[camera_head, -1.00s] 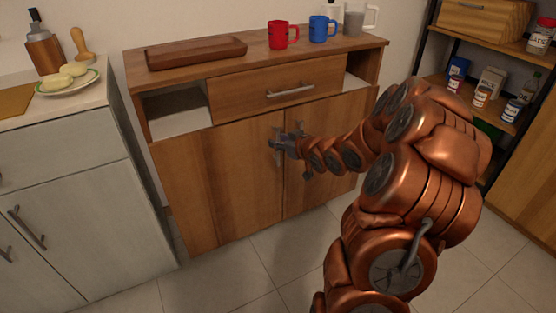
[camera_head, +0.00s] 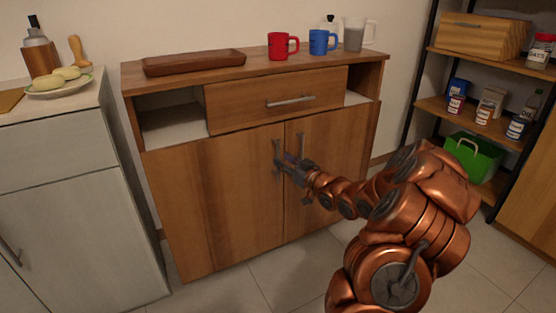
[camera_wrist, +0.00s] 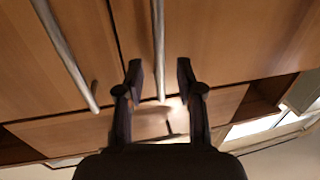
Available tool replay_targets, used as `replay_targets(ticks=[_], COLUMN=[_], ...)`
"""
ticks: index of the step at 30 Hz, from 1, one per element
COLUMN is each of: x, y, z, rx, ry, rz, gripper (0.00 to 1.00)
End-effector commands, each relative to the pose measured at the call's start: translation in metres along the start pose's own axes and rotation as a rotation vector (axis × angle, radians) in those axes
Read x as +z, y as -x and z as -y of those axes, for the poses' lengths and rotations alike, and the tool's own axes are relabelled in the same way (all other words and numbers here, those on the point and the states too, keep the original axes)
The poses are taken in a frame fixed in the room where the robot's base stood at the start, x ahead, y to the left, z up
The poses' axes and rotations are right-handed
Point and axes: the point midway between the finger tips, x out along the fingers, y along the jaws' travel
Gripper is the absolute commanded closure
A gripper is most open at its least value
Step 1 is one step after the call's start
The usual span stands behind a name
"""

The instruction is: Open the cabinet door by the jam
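The wooden cabinet (camera_head: 210,200) has two closed lower doors with upright metal handles on either side of the middle seam. My gripper (camera_head: 279,166) is at the left door's handle (camera_head: 276,147). In the wrist view the fingers of my gripper (camera_wrist: 160,78) are open, one on each side of that handle (camera_wrist: 158,40), with gaps showing. The right door's handle (camera_head: 301,145) is free, and it also shows in the wrist view (camera_wrist: 66,52). Jars (camera_head: 455,104) stand on the shelf at the right; their labels are too small to tell which is jam.
A drawer (camera_head: 310,92) is above the doors. A white cabinet (camera_head: 85,190) is left; a green crate (camera_head: 474,158) is on the right shelf. Floor in front is clear.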

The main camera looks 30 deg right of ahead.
Motion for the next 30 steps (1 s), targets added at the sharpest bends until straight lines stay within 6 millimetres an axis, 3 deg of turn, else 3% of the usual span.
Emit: replay_targets(ticks=[9, 23, 30], x=[0.001, 0.0, 0.0], y=[-0.03, -0.037, -0.037], z=[0.0, 0.0, 0.0], rx=[-0.001, 0.0, 0.0], ry=[0.002, -0.001, 0.0], rz=[-0.001, 0.0, 0.0], gripper=[0.63, 0.63, 0.85])
